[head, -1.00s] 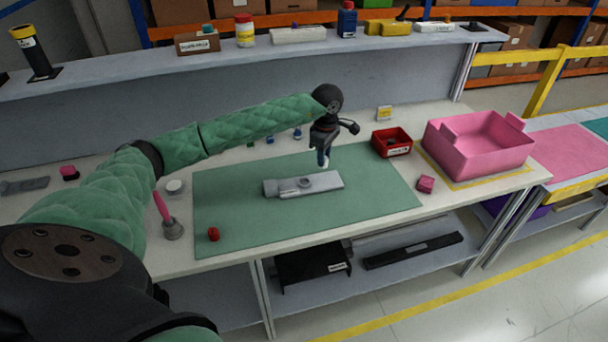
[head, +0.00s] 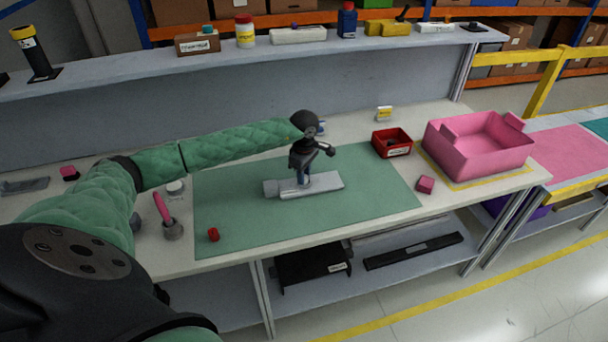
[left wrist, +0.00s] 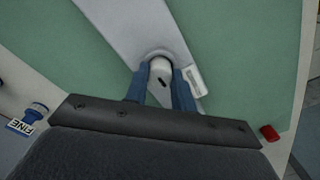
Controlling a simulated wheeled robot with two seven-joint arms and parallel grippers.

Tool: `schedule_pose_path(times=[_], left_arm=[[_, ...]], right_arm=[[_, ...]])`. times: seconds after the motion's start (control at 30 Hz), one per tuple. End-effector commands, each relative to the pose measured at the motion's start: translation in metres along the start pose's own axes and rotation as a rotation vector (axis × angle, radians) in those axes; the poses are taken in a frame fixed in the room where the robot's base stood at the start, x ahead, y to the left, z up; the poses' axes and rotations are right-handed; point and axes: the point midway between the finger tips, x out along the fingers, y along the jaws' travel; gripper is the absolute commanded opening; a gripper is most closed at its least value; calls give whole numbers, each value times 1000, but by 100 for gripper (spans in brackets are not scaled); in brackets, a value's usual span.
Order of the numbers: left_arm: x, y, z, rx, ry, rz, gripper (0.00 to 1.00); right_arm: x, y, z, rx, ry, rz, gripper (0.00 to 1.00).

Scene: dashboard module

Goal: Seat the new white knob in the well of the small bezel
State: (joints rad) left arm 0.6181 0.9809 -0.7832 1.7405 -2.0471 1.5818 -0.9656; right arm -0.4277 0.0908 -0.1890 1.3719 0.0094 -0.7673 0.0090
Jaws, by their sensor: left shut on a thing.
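The grey dashboard module (head: 328,183) lies on the green mat; it also shows in the left wrist view (left wrist: 122,22). My left gripper (head: 303,184) points down over the middle of the module. In the left wrist view its blue fingers (left wrist: 160,85) are shut on the white knob (left wrist: 160,68), which has a dark mark on its face. A grey round rim, seemingly the small bezel (left wrist: 153,53), shows just behind the knob. I cannot tell whether the knob is in the well or just above it. In the head view the fingers hide knob and bezel. My right gripper is not in view.
On the green mat (head: 370,205) a small red part (head: 213,234) lies at the front left. A pink-handled brush (head: 163,208) and a round white piece (head: 175,187) stand left of it. A red bin (head: 392,153) and pink crate (head: 478,158) stand at the right.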

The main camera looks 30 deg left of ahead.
Motion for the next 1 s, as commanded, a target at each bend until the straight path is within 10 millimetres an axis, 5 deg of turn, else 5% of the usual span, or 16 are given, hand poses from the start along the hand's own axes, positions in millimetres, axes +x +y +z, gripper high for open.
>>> schedule_pose_path(times=[0.37,0.4,0.5,1.0], left_arm=[[2,0,0,1,0,1,4],[1,0,0,1,0,1,31],[1,0,0,1,0,1,47],[-2,0,0,1,0,1,47]], right_arm=[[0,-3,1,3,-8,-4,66],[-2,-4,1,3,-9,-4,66],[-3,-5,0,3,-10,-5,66],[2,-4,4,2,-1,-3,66]])
